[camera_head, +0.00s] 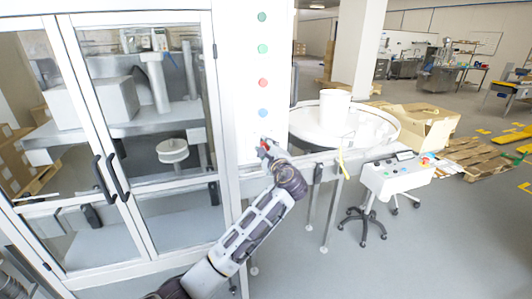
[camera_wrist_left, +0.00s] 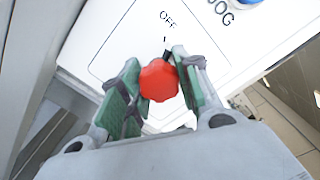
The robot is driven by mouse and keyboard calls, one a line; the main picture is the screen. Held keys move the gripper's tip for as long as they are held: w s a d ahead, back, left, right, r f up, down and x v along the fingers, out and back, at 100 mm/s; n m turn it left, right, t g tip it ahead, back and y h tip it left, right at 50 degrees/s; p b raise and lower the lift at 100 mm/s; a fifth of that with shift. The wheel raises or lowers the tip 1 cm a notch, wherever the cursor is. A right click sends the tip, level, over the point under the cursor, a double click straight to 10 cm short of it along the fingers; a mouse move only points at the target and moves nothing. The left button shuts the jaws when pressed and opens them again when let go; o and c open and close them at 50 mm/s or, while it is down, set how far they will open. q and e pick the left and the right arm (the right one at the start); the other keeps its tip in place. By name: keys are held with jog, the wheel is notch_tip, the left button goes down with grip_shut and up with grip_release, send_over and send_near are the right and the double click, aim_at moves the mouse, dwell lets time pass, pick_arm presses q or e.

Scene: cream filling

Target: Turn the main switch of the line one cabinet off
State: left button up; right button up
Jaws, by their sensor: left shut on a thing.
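The main switch is a red knob (camera_wrist_left: 158,81) on a pale plate (camera_wrist_left: 117,48) marked OFF at its upper edge, low on the white cabinet panel (camera_head: 247,82). In the wrist view my left gripper (camera_wrist_left: 154,84) has its green-padded fingers on either side of the red knob and is shut on it. A short dark mark shows on the plate between the knob and the word OFF. In the head view my left gripper (camera_head: 267,150) is at the panel's lower part, and the knob is mostly hidden there. My right gripper is not in view.
Above the switch are a blue button (camera_head: 263,113), a red button (camera_head: 263,82) and green buttons (camera_head: 263,48). Glass doors with black handles (camera_head: 117,176) stand to the left. A round table (camera_head: 304,128) and a wheeled control console (camera_head: 397,177) stand to the right.

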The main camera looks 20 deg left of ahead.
pick_arm(q)
jog(key=shift+f+n+b, duration=0.15)
jog(key=shift+n+b, duration=0.45)
jog(key=shift+n, duration=0.7)
jog(key=o, duration=1)
jog(key=shift+o, duration=0.2)
jog(key=shift+s, duration=0.1)
jog(key=v, duration=1.2)
